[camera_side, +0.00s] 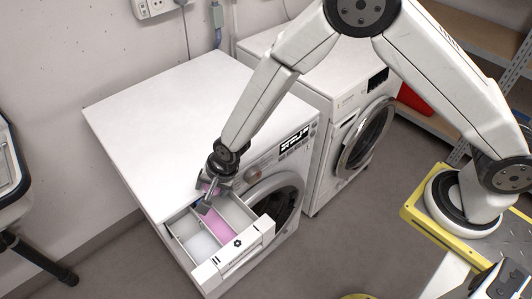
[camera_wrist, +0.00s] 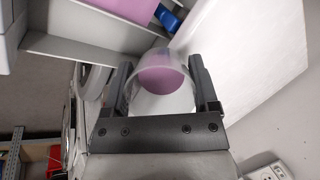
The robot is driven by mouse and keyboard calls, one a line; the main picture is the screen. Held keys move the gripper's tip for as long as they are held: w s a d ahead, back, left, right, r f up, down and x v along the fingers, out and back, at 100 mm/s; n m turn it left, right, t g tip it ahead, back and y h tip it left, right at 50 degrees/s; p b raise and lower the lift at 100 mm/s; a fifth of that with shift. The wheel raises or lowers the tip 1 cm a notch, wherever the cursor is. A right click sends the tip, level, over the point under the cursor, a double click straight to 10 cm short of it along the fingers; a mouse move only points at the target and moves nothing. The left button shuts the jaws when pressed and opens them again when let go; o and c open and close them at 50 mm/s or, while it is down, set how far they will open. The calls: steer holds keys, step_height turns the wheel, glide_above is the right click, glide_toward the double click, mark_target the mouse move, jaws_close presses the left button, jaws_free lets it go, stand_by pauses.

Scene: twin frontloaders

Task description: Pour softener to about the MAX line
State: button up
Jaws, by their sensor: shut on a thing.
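My gripper (camera_side: 211,190) is shut on a clear cup, held over the back of the open detergent drawer (camera_side: 262,228) of the front washer. In the wrist view my gripper (camera_wrist: 161,72) has its fingers on both sides of the cup (camera_wrist: 176,57), which holds pink liquid (camera_wrist: 162,80). The cup looks tilted; I see no clear stream. Pink softener (camera_side: 217,223) lies in one drawer compartment, and it also shows at the top of the wrist view (camera_wrist: 128,8). The MAX line is too small to make out. White stuff (camera_side: 202,244) lies in the compartment beside it.
A small blue part (camera_wrist: 168,19) sits in the drawer near the cup. The front washer's white top (camera_side: 165,120) is bare. A second machine (camera_side: 345,110) stands behind it to the right. A wall with sockets (camera_side: 152,7) is behind.

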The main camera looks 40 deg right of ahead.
steer(key=shift+n+g, duration=0.4)
steer(key=shift+g, duration=0.1)
steer(key=shift+s+a+f, duration=0.25)
steer(key=shift+a+f, duration=0.2)
steer(key=shift+a, duration=0.15)
steer(key=shift+s+a+f, duration=0.3)
steer(key=shift+a+f, duration=0.1)
steer(key=shift+a, duration=0.15)
steer(key=shift+s+a+f, duration=0.25)
steer(key=shift+a+f, duration=0.2)
steer(key=shift+a, duration=0.15)
steer(key=shift+r, duration=0.25)
steer(key=shift+s+r+m+g, duration=0.15)
steer(key=shift+r+g, duration=0.95)
steer(key=shift+g, duration=0.1)
steer(key=shift+s+r+m+g, duration=0.15)
steer(key=shift+r+g, duration=0.95)
steer(key=shift+g, duration=0.1)
steer(key=d+r+n+h, duration=0.1)
steer(key=d+r+n, duration=0.2)
steer(key=d, duration=0.7)
steer(key=s+d+r+n, duration=0.1)
steer(key=d+r+n, duration=0.2)
steer(key=d, duration=0.7)
steer(key=d+r+n+g+h, duration=0.1)
steer(key=d+r+n, duration=0.2)
steer(key=d, duration=0.6)
steer(key=shift+s+d+r+n+h, duration=0.25)
steer(key=shift+d+r+n+h, duration=0.05)
steer(key=shift+d+r, duration=0.15)
